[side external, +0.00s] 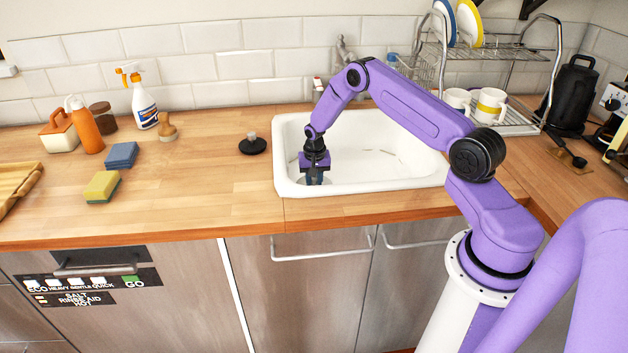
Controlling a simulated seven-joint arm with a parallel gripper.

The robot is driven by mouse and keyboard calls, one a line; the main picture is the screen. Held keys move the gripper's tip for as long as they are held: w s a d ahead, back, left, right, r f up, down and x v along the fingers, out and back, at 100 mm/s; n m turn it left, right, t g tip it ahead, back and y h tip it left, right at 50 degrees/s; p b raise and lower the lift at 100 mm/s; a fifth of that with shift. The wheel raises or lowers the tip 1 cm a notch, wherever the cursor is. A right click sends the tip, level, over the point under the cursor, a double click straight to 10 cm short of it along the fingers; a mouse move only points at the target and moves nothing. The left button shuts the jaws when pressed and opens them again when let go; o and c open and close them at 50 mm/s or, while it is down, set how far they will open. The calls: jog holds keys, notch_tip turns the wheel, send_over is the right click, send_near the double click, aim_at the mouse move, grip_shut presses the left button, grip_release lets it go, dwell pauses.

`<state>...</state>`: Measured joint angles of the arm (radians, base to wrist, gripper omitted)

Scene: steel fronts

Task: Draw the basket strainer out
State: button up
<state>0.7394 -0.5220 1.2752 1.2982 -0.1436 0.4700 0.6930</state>
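The white sink (398,185) is set in the wooden counter. My gripper (314,181) points straight down inside the sink, at its near left corner. Its dark fingertips are small and low in the basin, and I cannot tell how far apart they are. The basket strainer is not clearly visible. A small greyish patch shows around the fingertips, but I cannot tell whether it is the strainer or the drain, or whether the fingers touch it.
A black round stopper-like piece (252,147) with a pale knob stands on the counter left of the sink. Sponges, bottles and a brush stand farther left. A dish rack (500,118) with mugs and plates is behind right. My arm reaches over the sink's right side.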

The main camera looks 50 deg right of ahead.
grip_shut()
jog(key=shift+r, duration=0.65)
jog(key=shift+r, duration=2.45)
jog(key=shift+r, duration=0.1)
